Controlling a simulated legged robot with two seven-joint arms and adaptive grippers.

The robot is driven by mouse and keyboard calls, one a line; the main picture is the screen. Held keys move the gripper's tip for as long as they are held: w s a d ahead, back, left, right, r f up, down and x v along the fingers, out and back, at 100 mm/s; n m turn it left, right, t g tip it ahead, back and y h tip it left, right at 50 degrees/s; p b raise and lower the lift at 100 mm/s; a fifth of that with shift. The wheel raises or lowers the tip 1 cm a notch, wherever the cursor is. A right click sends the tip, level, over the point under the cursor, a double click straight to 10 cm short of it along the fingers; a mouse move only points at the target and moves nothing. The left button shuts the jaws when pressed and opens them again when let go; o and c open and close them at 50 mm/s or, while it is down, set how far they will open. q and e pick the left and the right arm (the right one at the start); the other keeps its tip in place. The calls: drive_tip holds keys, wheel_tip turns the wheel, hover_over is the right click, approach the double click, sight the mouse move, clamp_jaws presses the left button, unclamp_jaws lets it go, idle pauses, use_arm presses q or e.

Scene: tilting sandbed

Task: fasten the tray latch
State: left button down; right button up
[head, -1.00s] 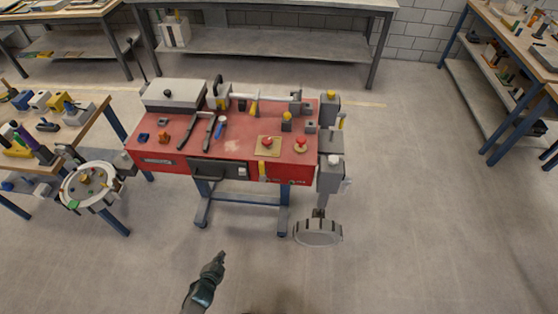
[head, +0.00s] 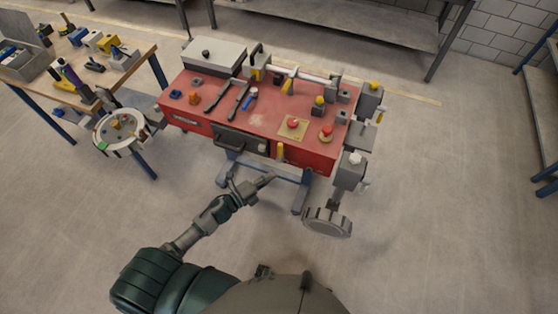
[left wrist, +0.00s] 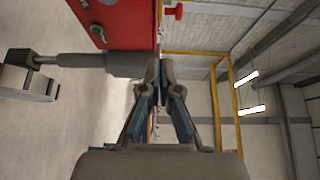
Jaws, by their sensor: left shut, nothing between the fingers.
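I cannot make out a tray latch for certain. The red bench (head: 215,105) stands ahead, with a dark grey panel or drawer front (head: 240,142) and a yellow upright handle (head: 280,150) on its front side. My left gripper (head: 268,180) is shut and empty, in front of and below the bench's front edge, apart from the handle as far as I can see. In the left wrist view its fingertips (left wrist: 167,68) are together, with the red bench side (left wrist: 120,22) beyond them. My right gripper is not in view.
A grey handwheel (head: 327,222) hangs at the bench's right end. Red buttons (head: 292,123), dark bars (head: 238,101) and a grey lidded box (head: 214,56) are on top. A round tray-like dish (head: 120,130) stands left, near a cluttered table (head: 140,55).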

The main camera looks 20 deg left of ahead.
sight(280, 153)
use_arm(q)
drive_tip(key=w+d, duration=0.1)
drive_tip(key=w, duration=0.8)
drive_tip(key=shift+p, duration=0.45)
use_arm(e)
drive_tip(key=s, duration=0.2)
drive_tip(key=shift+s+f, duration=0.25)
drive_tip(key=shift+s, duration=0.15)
use_arm(q)
drive_tip(key=shift+w, duration=0.1)
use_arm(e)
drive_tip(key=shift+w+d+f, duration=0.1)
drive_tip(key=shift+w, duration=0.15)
